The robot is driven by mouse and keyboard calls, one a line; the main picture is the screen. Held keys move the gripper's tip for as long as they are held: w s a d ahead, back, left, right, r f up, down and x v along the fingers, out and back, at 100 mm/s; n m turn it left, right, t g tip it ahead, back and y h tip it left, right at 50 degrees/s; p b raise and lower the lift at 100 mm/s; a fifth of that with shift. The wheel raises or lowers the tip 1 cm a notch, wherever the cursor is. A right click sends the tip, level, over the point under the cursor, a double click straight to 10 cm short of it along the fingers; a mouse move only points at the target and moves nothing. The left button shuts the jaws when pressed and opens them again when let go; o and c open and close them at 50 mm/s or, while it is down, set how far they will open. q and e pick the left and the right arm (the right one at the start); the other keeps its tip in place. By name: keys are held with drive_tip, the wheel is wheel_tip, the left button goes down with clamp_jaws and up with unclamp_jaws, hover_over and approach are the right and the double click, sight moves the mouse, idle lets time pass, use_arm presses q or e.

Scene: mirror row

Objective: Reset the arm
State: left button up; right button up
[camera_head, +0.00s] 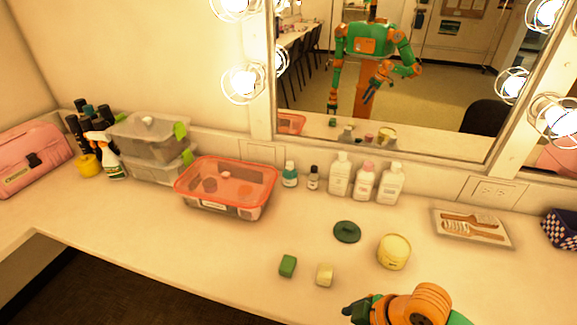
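My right arm comes in at the bottom edge, right of centre, with orange and green links. The dark end of my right gripper (356,311) points left, in front of the counter's near edge or over it, and is partly cut off by the frame. Its fingers are too hidden to tell open from shut. My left gripper is not directly in view. The mirror (390,60) shows my green and orange body with one arm hanging down and the other bent at the elbow.
A green block (288,266), a pale yellow block (325,275), a yellow tub (394,252) and a dark green lid (347,232) lie near my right gripper. A red-lidded container (226,187) and several bottles stand behind. The counter's front left is clear.

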drive_tip(key=s+d+f+m+t+h, duration=0.1)
drive_tip(key=s+d+f+m+h, duration=0.4)
drive_tip(key=s+m, duration=0.5)
wheel_tip(320, 180, down, 15)
drive_tip(key=m+g, duration=0.1)
drive_tip(key=s+d+f+g, duration=0.1)
drive_tip(key=s+d+f, duration=0.1)
drive_tip(key=s+f, duration=0.9)
drive_tip(key=shift+s+d+y, duration=0.25)
drive_tip(key=shift+s+y, duration=0.05)
drive_tip(key=shift+s, duration=0.9)
